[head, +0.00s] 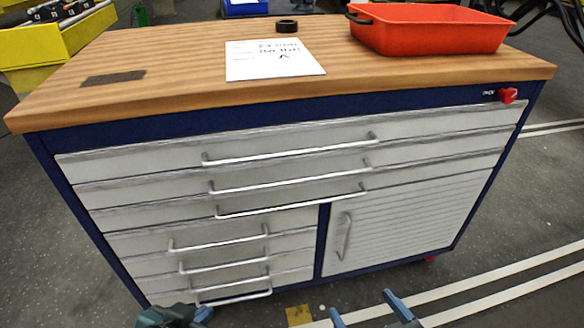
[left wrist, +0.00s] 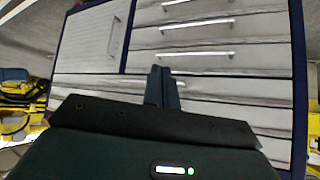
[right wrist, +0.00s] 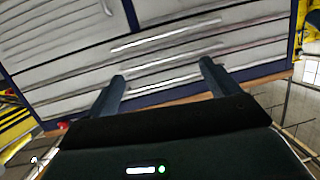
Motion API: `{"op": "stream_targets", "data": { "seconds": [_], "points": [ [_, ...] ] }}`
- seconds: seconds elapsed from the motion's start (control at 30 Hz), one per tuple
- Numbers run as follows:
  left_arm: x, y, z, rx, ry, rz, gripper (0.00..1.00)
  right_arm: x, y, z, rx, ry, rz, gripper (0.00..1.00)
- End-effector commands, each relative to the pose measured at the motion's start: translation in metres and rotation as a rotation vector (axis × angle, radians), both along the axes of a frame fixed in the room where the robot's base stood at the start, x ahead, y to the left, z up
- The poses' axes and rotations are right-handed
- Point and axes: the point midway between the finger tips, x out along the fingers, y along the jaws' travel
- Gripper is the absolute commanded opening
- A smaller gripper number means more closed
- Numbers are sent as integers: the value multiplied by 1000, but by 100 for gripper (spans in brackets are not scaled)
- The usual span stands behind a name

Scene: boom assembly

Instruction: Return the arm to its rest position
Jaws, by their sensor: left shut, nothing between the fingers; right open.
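My left gripper (head: 178,314) shows at the bottom edge of the head view, low in front of the cabinet's lower left drawers. In the left wrist view its fingers (left wrist: 161,88) are pressed together with nothing between them. My right gripper (head: 367,312) is at the bottom edge of the head view, right of the left one. Its two fingers (right wrist: 161,82) stand wide apart and empty in the right wrist view. Both grippers are below the level of the worktop (head: 180,70). Most of both arms is out of view.
The blue cabinet (head: 323,240) with grey drawers stands ahead. On its wooden top are a red tray (head: 430,30), a black ring (head: 287,25), a white sheet (head: 272,62) and a dark flat patch (head: 112,78). Yellow bins (head: 50,45) stand at the far left.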

Motion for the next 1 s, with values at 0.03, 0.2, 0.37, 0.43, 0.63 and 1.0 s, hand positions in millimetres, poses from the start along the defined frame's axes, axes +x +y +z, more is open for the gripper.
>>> {"op": "stream_targets", "data": {
  "seconds": [0.03,0.2,0.37,0.43,0.63,1.0],
  "points": [
    [7,-7,-27,-15,-66,-22,0,2,2,-23,5,-39,9,88],
    [26,-34,-48,-95,-341,-97,0,5,10,-41,29,-183,37,88],
    [29,-55,-55,-177,-569,-158,0,4,16,-51,52,-304,62,88],
    [28,-62,-56,-210,-650,-178,0,2,18,-53,61,-346,71,88],
    [19,-75,-59,-291,-832,-223,0,-3,22,-61,82,-441,92,88],
    [19,-76,-24,-304,-833,-216,0,1,19,-30,60,-391,79,88]
  ]
}}
